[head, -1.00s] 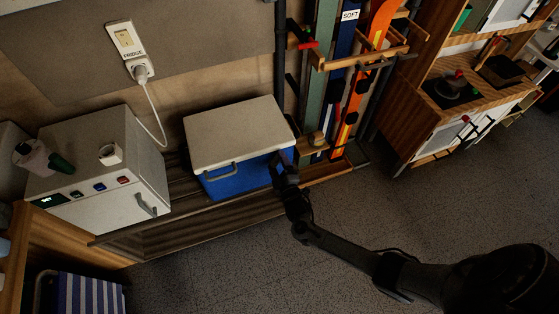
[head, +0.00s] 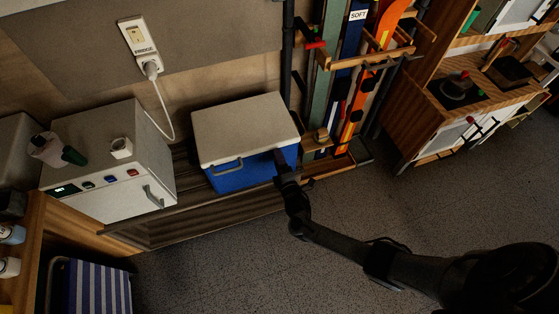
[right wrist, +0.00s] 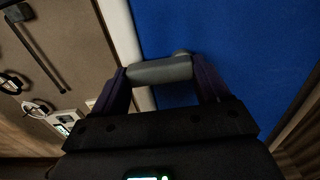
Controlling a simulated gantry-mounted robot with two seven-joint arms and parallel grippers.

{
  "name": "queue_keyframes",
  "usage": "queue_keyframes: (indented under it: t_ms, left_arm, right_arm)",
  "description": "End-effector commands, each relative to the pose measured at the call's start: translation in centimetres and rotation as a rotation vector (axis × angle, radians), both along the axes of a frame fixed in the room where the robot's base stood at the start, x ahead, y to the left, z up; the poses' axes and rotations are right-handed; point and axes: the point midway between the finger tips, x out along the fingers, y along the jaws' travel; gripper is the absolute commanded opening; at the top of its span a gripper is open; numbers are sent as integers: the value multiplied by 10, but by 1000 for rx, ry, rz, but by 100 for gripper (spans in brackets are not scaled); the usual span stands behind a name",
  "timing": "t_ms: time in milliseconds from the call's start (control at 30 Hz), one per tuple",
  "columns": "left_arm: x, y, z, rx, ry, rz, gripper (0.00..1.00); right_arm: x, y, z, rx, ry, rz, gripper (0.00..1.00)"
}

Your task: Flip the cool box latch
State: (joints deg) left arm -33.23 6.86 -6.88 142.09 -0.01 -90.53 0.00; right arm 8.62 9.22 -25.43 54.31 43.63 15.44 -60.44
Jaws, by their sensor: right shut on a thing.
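The cool box (head: 240,178) has a blue body and a pale grey lid (head: 238,124), which looks closed. A grey bar handle (head: 226,167) shows on its front, left of centre. My right gripper (head: 281,157) is at the front of the box near its right corner, just under the lid edge. In the right wrist view, my right gripper (right wrist: 160,72) has its two fingers at the ends of a short grey bar, which I take as the latch (right wrist: 160,70). The blue wall (right wrist: 230,50) and pale lid edge (right wrist: 122,40) lie beside it. My left gripper is not in view.
The box sits on a low slatted bench (head: 190,222). A ski rack (head: 350,90) stands close on the right. The floor in front (head: 230,270) is clear.

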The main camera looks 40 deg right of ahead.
Motion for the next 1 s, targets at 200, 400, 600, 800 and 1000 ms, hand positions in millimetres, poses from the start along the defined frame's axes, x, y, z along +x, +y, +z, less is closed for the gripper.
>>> queue_keyframes:
  t_ms: [200, 400, 600, 800, 1000]
  left_arm:
    - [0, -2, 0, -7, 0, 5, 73]
    - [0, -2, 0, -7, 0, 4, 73]
    - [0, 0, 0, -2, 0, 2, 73]
    - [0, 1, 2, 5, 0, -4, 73]
    - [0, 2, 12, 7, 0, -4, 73]
  right_arm:
    - [0, 0, 0, -4, 1, 0, 45]
    - [0, 0, 0, -3, 1, 0, 92]
    - [0, 0, 0, -2, 1, 0, 100]
    - [-5, 2, 0, -2, 2, 0, 100]
    - [-29, 10, 2, 0, 3, 1, 100]
